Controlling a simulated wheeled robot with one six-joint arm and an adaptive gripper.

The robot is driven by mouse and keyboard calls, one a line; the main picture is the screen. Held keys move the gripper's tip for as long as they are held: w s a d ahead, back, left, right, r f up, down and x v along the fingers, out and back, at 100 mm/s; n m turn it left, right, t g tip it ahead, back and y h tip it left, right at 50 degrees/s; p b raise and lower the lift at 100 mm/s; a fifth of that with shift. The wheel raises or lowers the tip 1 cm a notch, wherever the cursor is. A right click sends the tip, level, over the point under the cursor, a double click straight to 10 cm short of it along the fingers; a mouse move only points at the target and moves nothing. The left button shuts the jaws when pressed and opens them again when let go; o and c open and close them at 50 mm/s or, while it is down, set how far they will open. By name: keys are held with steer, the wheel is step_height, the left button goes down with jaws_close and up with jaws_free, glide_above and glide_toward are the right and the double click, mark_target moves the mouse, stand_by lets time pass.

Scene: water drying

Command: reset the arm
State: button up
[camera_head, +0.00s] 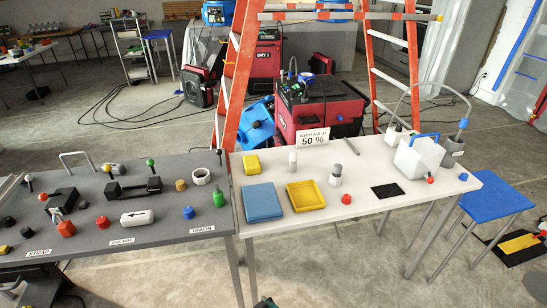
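My gripper cannot be made out in the head view. Only small dark parts show at the bottom edge and the lower left corner, and I cannot tell what they are. A dark grey table (180,238) stands on the left and a white table (365,208) joins it on the right. The white table bears a blue pad (262,202), a yellow tray (305,196), a white jug with a blue handle (418,157) and a black mat (387,190).
An orange ladder (236,75) stands behind the tables, by a red and black dryer (318,108). A sign reading 50 % (313,137) stands at the white table's back. A blue stool (493,197) is at the right.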

steer(key=s+d+m+t+h, duration=0.2)
steer(key=s+d+m+t, duration=0.2)
steer(key=s+d, duration=1.4)
steer(key=s+d+r+m+t+h, duration=0.1)
steer(key=s+d+r+m, duration=0.1)
steer(key=s+r, duration=0.7)
steer(key=s+d+r+m+t+h, duration=0.1)
steer(key=s+d+r+m+t, duration=0.1)
steer(key=s+r, duration=0.7)
steer(key=shift+d+r+t+h, duration=0.3)
steer(key=shift+d+r+h, duration=0.15)
steer(key=shift+d, duration=0.3)
